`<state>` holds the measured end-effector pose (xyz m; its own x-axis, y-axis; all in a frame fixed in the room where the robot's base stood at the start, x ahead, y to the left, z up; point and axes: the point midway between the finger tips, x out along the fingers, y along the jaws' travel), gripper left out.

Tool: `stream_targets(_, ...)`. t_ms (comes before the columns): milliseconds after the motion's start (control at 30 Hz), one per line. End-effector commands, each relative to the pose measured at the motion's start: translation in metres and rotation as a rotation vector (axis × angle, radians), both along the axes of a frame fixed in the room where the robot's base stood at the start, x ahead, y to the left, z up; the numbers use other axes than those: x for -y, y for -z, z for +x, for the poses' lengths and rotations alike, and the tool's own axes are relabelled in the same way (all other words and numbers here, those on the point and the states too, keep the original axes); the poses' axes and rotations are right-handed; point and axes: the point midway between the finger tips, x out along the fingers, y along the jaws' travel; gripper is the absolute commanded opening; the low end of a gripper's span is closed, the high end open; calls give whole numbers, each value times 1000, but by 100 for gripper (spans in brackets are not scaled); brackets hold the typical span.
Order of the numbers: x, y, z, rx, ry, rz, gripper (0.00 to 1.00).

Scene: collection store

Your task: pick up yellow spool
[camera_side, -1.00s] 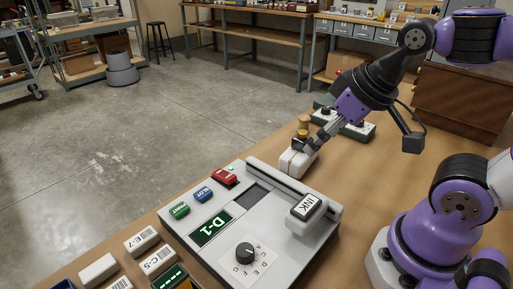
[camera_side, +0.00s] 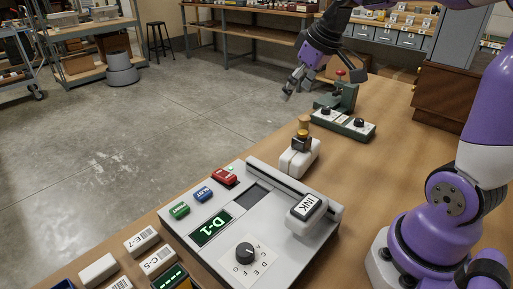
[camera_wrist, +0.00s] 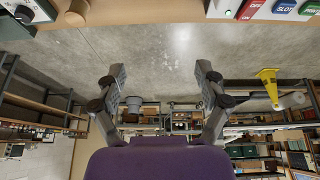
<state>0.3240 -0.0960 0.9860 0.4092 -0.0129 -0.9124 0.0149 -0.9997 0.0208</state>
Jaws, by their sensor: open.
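In the side view, a small tan-yellow spool-shaped piece (camera_side: 304,122) stands just behind a white block-like device (camera_side: 298,160) with a dark-and-orange top. It may be the yellow spool; its colour is not clear. A tan rounded piece, probably the same one, shows at the table edge in the wrist view (camera_wrist: 76,12). My gripper (camera_side: 288,96) is up beyond the table's far left edge, behind and above the spool-shaped piece and apart from it. In the wrist view, my gripper (camera_wrist: 160,75) has its fingers wide apart, with nothing between them.
A grey label machine (camera_side: 267,262) fills the front of the table. White labelled blocks (camera_side: 158,261) lie front left. The wooden tabletop right of the white device is clear. Beyond the edge is concrete floor.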

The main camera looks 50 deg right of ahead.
Motion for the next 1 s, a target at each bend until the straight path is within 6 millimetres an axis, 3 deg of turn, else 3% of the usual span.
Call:
stream_targets(33, 28, 9, 14, -16, 10, 6, 82)
stream_targets(200, 110, 43, 40, -30, -1, 14, 82)
stream_targets(300, 146, 62, 42, -31, -8, 18, 82)
stream_targets(400, 168, 75, 41, -31, -12, 20, 82)
stream_targets(533, 178, 89, 43, -31, -16, 23, 82)
stream_targets(1000, 174, 147, 64, -32, -18, 23, 82)
